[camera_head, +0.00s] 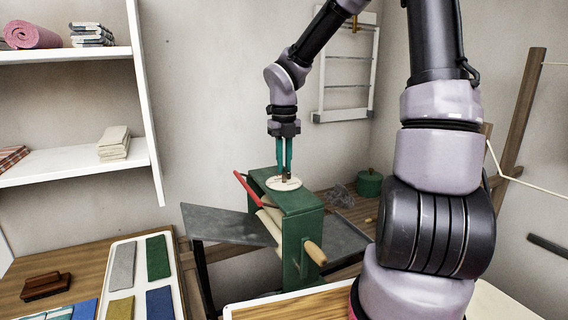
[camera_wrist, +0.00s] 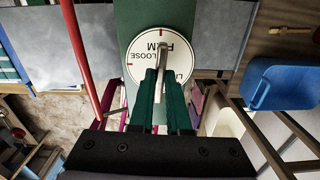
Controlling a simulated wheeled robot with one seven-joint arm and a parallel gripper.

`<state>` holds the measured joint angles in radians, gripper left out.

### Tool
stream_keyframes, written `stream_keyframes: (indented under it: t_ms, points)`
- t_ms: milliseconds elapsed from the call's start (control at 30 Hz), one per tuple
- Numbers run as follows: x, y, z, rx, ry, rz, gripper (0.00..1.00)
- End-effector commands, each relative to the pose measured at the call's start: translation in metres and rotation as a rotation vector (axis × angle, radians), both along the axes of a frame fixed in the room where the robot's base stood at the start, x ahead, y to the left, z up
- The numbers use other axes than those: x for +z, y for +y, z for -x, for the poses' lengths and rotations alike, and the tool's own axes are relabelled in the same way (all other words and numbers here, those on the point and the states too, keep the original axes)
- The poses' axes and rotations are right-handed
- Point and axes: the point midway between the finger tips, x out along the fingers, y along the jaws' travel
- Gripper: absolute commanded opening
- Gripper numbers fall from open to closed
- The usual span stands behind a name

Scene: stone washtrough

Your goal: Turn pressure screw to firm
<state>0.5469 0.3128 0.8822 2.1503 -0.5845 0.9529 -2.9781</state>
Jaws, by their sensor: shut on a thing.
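The green mangle (camera_head: 298,225) stands in the middle of the head view, with a round white dial (camera_head: 275,184) on its top. In the wrist view the dial (camera_wrist: 137,75) shows red marks and the word LOOSE at its left; other lettering is partly covered. The pressure screw's grey bar (camera_wrist: 163,58) rises over the dial and hides part of it. My gripper (camera_head: 284,172) points straight down from above, its teal fingers shut on the bar. In the wrist view the gripper (camera_wrist: 166,85) hides the near part of the dial. I cannot tell which mark the bar points to.
A red lever (camera_head: 246,188) slants beside the dial, and a wooden crank handle (camera_head: 315,253) sticks out in front. Grey boards (camera_head: 225,226) flank the mangle. A tray of coloured cloths (camera_head: 172,252) lies at left; a green pot (camera_head: 369,183) stands behind right.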

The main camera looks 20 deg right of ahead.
Motion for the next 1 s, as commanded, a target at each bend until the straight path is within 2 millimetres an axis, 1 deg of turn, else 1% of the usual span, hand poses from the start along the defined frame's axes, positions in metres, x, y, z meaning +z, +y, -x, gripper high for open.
stream_keyframes:
  t_ms: [300, 733, 767, 800, 833, 1000]
  points:
    - [0.0009, -0.0003, -0.0018, 0.079, -0.005, 0.000, 0.00]
    - [0.0009, 0.0001, -0.0015, 0.087, -0.004, 0.001, 0.00]
    - [0.0009, 0.0001, -0.0015, 0.087, -0.004, 0.001, 0.26]
    - [0.0008, 0.0001, -0.0015, 0.087, -0.004, 0.001, 0.42]
    - [0.0008, 0.0001, -0.0013, 0.087, -0.004, 0.001, 0.45]
    - [0.0003, 0.0001, -0.0007, 0.086, -0.002, 0.001, 0.45]
